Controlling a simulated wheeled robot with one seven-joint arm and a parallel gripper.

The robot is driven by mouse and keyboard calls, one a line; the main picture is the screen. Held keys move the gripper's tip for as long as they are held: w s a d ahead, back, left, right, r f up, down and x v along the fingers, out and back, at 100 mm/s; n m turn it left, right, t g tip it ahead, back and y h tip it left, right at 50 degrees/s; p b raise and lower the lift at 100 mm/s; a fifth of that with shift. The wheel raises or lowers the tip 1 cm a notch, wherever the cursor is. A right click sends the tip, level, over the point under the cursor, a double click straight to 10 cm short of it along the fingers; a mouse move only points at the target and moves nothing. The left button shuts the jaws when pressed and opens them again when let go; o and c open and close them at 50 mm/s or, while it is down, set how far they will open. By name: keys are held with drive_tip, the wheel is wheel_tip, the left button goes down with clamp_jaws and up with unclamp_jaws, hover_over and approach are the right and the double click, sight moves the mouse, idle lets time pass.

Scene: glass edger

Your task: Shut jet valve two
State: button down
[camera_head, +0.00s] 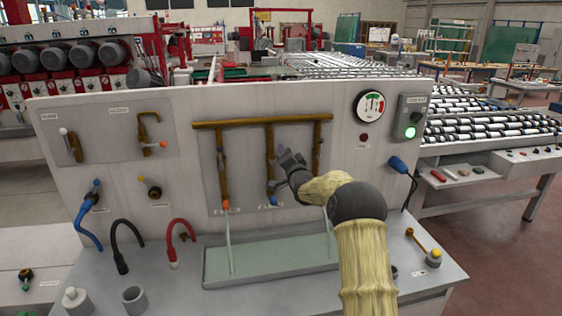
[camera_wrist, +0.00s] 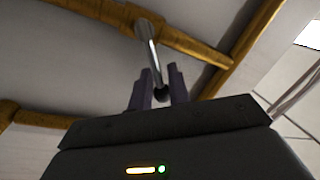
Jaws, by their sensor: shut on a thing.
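The middle brass jet pipe (camera_head: 270,150), which I take as jet two, drops from the brass manifold (camera_head: 262,122) to a blue-tipped nozzle (camera_head: 271,199). My gripper (camera_head: 284,158) is at this pipe, reaching in from the right. In the wrist view, my gripper (camera_wrist: 160,82) has its dark fingers on either side of the ball end of a metal valve lever (camera_wrist: 149,48). The lever comes out of a brass fitting (camera_wrist: 147,28). No stream shows below the middle nozzle. The label under it is too small to read surely.
Pale streams fall from the left jet (camera_head: 229,245) and at the right (camera_head: 328,232) into a shallow tray (camera_head: 270,260). A gauge (camera_head: 369,105) and green-lit switch box (camera_head: 410,118) are at right. Hoses (camera_head: 124,235) stand at left. My forearm hides part of the bench.

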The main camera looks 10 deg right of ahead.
drive_tip(key=f+m+b, duration=0.1)
drive_tip(key=m+b, duration=0.1)
drive_tip(key=m, duration=0.1)
drive_tip(key=d+f+m+h+b, duration=0.1)
drive_tip(key=m+b, duration=0.2)
drive_tip(key=f+m+h+b, duration=0.1)
drive_tip(key=m+b, duration=0.1)
drive_tip(key=b, duration=0.1)
drive_tip(key=shift+d+f+m+t, duration=0.15)
drive_tip(key=shift+f+m+t, duration=0.15)
drive_tip(key=shift+m, duration=0.1)
drive_tip(key=c, duration=1.4)
unclamp_jaws()
drive_tip(key=s+f+b, duration=0.1)
drive_tip(key=s, duration=0.4)
drive_tip(key=s+f+b, duration=0.1)
drive_tip(key=s+b, duration=0.1)
drive_tip(key=s, duration=0.4)
drive_tip(key=s+f+b, duration=0.1)
drive_tip(key=s, duration=0.5)
drive_tip(key=shift+f+b, duration=0.15)
drive_tip(key=shift+b, duration=0.2)
